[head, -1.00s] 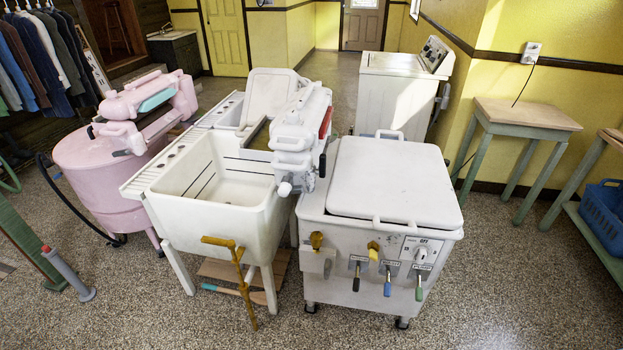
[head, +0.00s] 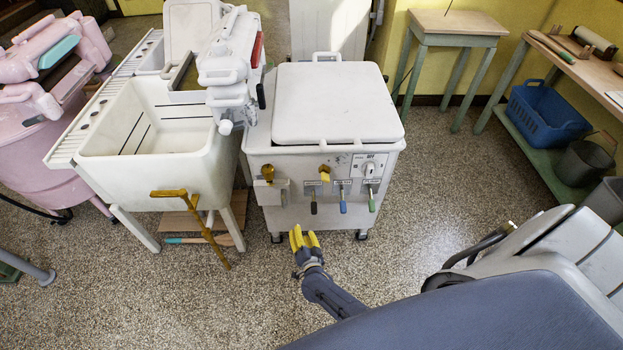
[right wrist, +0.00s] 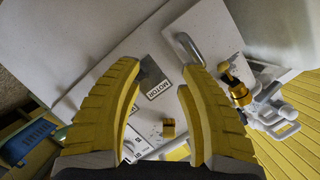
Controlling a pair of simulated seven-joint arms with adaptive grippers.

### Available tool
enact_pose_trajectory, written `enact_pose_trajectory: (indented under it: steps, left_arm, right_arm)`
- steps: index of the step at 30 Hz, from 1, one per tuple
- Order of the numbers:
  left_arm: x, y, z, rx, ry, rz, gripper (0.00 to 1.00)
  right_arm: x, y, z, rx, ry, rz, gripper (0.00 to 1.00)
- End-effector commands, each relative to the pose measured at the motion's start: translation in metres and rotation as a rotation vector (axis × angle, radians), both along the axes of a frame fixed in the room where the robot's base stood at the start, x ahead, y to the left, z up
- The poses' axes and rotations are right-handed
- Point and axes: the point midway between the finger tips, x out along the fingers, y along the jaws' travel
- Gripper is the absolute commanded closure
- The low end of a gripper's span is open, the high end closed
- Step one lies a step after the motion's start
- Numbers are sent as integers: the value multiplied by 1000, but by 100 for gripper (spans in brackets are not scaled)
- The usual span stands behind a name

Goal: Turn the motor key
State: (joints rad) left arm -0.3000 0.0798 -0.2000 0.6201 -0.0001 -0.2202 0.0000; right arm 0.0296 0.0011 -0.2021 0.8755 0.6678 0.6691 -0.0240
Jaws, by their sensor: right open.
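The white washer cabinet (head: 335,235) stands in the middle of the head view. Its front carries three hanging levers: black (head: 313,207), blue (head: 343,206) and green (head: 372,205). In the right wrist view a MOTOR label (right wrist: 159,89) shows between the fingers. A dark grey lever piece (right wrist: 150,72) by this label looks like the motor key; the left finger partly hides it. My right gripper (head: 304,236) has yellow fingers, open and empty, in front of the cabinet below the black lever. Its fingers also frame the label in the right wrist view (right wrist: 160,68).
A yellow knob (head: 325,173) and a brass valve (head: 267,173) stick out above the levers. A white tub (head: 150,165) with a brass tap (head: 168,193) stands left. A green-legged table (head: 455,28) stands back right. Floor in front is free.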

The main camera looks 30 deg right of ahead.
Motion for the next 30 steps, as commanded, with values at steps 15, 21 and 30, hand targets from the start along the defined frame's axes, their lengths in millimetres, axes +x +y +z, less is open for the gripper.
enact_pose_trajectory:
  steps: [15,21,30]
  left_arm:
    - [0,0,0,0,0,0,56]
    - [0,0,0,0,0,0,56]
    - [0,0,0,0,0,0,56]
  right_arm:
    - [110,-90,217,856,-717,-975,60]
    - [96,-94,220,995,-726,-1322,60]
    - [73,-86,208,1021,-630,-1606,60]
